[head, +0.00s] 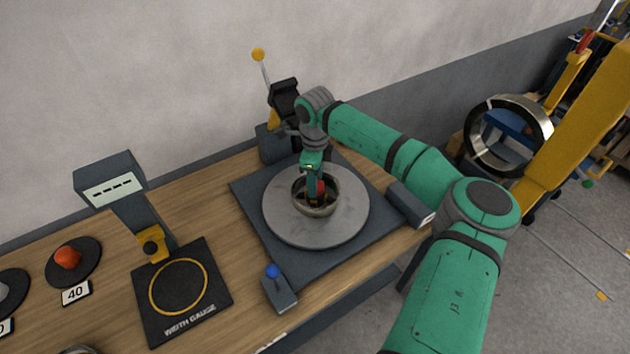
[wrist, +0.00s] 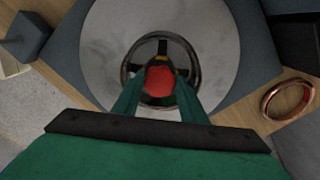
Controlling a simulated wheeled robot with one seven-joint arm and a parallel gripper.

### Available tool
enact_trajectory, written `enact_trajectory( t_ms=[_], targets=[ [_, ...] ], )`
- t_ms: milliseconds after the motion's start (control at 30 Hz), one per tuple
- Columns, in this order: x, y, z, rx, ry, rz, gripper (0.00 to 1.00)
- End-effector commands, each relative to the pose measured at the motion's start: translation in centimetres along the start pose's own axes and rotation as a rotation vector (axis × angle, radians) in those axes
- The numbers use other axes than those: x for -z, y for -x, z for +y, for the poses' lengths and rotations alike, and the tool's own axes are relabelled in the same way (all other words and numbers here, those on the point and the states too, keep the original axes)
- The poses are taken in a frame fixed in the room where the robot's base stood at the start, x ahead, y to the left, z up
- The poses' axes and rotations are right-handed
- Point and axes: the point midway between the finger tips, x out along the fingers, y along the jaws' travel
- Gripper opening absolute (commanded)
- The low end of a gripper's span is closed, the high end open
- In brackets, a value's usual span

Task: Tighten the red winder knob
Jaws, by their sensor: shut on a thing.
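The red winder knob (wrist: 159,80) is at the centre of a dark metal ring with spokes (wrist: 188,62), seen from above in the wrist view. In the head view the knob (head: 320,187) shows partly behind my gripper, inside the ring (head: 318,210) on a round grey plate (head: 280,222). My gripper (head: 314,192) points down into the ring. In the wrist view its two green fingers (wrist: 159,90) lie on either side of the knob and are shut on it. The fingertips are partly hidden by the ring and knob.
A blue-topped lever (head: 273,272) stands at the plate's front, and a dark block (head: 410,204) at its right. A black post (head: 285,105) and yellow-balled lever (head: 258,55) rise behind. The width gauge (head: 182,290) lies left. A copper ring (wrist: 287,99) shows in the wrist view.

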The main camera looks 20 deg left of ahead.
Motion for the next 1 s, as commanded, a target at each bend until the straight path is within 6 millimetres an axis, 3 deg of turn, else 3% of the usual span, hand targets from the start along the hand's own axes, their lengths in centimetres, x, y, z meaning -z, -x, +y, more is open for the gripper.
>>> enact_trajectory(
  t_ms=[267, 1000],
  targets=[
    [0.5, -0.04, 0.09, -0.006, -0.172, 0.011, 0.16],
    [0.63, -0.11, 0.01, 0.0, -0.87, 0.014, 0.16]
  ],
)
